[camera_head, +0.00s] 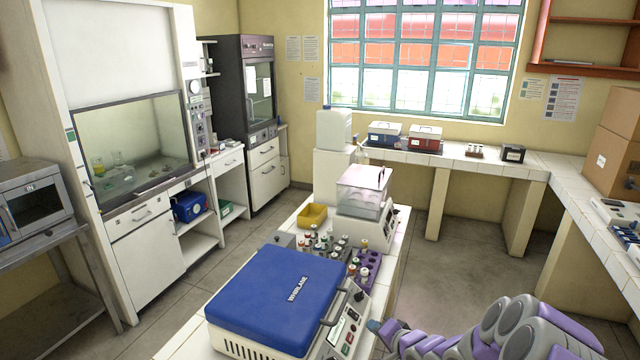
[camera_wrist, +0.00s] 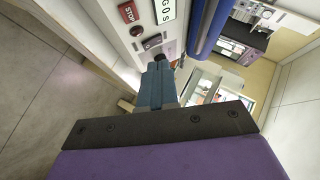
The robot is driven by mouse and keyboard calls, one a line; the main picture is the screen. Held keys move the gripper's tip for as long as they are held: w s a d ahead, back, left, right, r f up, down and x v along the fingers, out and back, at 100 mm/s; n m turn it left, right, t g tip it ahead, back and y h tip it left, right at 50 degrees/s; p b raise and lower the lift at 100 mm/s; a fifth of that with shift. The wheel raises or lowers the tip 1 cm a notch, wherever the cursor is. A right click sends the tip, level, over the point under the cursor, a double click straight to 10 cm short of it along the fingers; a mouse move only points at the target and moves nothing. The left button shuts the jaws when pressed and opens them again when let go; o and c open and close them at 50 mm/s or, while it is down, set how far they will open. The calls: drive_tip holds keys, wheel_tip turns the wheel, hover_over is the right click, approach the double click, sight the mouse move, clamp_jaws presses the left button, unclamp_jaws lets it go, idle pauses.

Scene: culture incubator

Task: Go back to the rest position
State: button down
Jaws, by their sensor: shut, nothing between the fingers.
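My gripper (camera_head: 376,326) is at the lower middle of the head view, beside the right side of the blue-lidded machine (camera_head: 278,290). In the wrist view my gripper (camera_wrist: 157,68) has its blue-grey fingers together, with nothing held. The machine's lid is down, and its sloped front panel with buttons faces my gripper. The wrist view shows the panel (camera_wrist: 138,32) close ahead, with a red STOP button (camera_wrist: 128,12) and a dark knob. I cannot tell whether the fingertips touch the panel. My arm enters from the lower right of the head view.
Behind the machine, the island bench holds racks of vials (camera_head: 325,243), a purple rack (camera_head: 366,268), a yellow tray (camera_head: 313,216) and a clear-topped device (camera_head: 364,194). A tiled bench (camera_head: 456,160) lines the back and right. The floor (camera_head: 430,262) between the benches is clear.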

drive_tip(key=s+r+n+g+h, duration=0.2)
drive_tip(key=s+r+g, duration=0.2)
drive_tip(key=s, duration=1.1)
drive_tip(key=s+a+r+n+g+h, duration=0.1)
drive_tip(key=s+r, duration=0.6)
drive_tip(key=s, duration=0.9)
drive_tip(key=s+r+n+g+h, duration=0.3)
drive_tip(key=s+r+g, duration=0.3)
drive_tip(key=s, duration=1)
drive_tip(key=shift+a+n+g, duration=0.4)
drive_tip(key=shift+n+g, duration=0.5)
drive_tip(key=shift+g, duration=0.2)
drive_tip(key=shift+s+a, duration=0.1)
drive_tip(key=shift+s, duration=0.05)
